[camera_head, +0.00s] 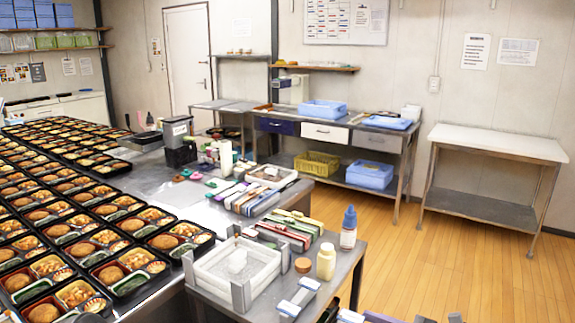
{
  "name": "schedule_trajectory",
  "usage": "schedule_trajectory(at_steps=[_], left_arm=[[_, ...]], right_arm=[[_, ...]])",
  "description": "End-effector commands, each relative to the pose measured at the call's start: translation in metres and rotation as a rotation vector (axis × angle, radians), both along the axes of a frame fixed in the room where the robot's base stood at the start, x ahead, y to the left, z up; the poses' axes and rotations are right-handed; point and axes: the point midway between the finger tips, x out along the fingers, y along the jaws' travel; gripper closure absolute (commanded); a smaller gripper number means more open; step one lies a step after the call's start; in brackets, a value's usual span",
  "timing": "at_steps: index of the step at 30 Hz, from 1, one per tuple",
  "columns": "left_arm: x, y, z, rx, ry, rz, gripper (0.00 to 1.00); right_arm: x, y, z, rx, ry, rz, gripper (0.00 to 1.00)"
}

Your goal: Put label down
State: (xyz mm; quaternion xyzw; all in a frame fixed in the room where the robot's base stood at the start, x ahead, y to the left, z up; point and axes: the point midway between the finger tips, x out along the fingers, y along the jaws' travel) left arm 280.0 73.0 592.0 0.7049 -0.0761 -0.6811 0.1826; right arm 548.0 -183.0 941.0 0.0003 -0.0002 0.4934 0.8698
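I cannot make out a label for certain. A small white piece (237,262) sits in the white tray (272,270) on the near steel table, but I cannot tell what it is. Many black bento trays (148,287) filled with food stand in rows on the long steel table at the left. Neither of my grippers can be made out in the head view. Some cut-off shapes at the bottom edge are too little shown to name.
A blue-capped bottle (348,229), a yellowish jar (326,262) and a white-and-blue holder (298,298) stand on the near table. Behind are coloured long boxes (290,228). A bare-topped bench (497,143) stands at the right wall. The wooden floor (450,255) at right is clear.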

Motion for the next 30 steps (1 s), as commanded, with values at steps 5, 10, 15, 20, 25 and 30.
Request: schedule_trajectory(at_steps=[5, 10, 15, 20, 25, 30], left_arm=[[0.000, 0.000, 0.000, 0.000, 0.001, -0.001, 0.64], [0.000, 0.000, 0.000, 0.000, 0.001, -0.001, 0.64], [0.000, 0.000, 0.000, 0.000, 0.001, -0.001, 0.64], [0.000, 0.000, 0.000, 0.000, 0.001, -0.001, 0.64], [0.000, 0.000, 0.000, 0.000, 0.001, -0.001, 0.64], [0.000, 0.000, 0.000, 0.000, 0.001, -0.001, 0.64]], right_arm=[[-0.031, 0.000, -0.042, 0.005, 0.006, -0.014, 1.00], [-0.060, -0.005, -0.075, 0.005, 0.005, -0.049, 1.00], [-0.067, -0.016, -0.086, 0.000, -0.002, -0.082, 1.00], [-0.066, -0.016, -0.086, -0.001, -0.002, -0.083, 1.00], [-0.066, -0.016, -0.086, -0.001, -0.001, -0.083, 1.00], [-0.066, -0.012, -0.084, -0.001, -0.002, -0.073, 1.00]])
